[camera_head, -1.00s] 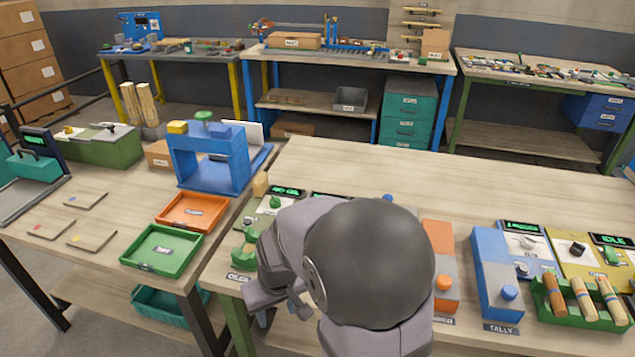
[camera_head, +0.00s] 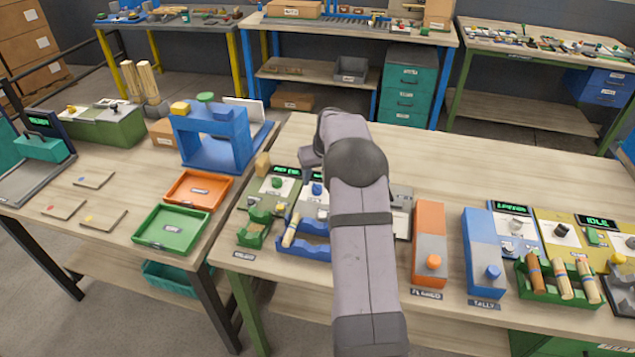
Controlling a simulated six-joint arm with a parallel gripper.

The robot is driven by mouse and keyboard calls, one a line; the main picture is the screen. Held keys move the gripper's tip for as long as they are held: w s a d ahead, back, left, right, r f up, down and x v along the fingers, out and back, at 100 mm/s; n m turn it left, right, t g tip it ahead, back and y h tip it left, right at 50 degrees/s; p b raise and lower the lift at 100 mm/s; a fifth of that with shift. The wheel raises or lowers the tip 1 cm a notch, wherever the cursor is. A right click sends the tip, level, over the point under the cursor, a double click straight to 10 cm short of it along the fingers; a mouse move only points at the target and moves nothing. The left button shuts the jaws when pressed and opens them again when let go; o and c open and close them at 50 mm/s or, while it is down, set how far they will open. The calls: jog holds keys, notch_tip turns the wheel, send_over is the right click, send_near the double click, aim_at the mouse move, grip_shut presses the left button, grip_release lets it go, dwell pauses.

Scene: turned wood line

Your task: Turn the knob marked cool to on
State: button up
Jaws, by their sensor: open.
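No label reading cool is legible, so I cannot tell which knob is the one named. Control panels with knobs line the right-hand table: a green knob (camera_head: 277,183), a blue knob (camera_head: 317,188), a pale knob (camera_head: 516,225) and a black knob (camera_head: 562,230). Their on or off settings are too small to read. My arm stands across the middle of the row and hides part of the panels there. Its bent grey links end around the upper middle. My gripper's fingertips do not show and seem hidden behind the arm.
An orange box with a button (camera_head: 433,262) and a blue box with a button (camera_head: 493,272) stand right of my arm. A green rack (camera_head: 548,295) holds wooden pieces. A blue tray (camera_head: 317,251) sits left of the arm. The table's back is largely clear.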

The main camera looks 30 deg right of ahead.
aim_at(317, 185)
jog(key=shift+w+d, duration=0.2)
jog(key=shift+d, duration=0.35)
jog(key=shift+f, duration=0.1)
jog(key=shift+p+x, duration=1.45)
jog(key=shift+x, duration=2.1)
jog(key=c, duration=1.1)
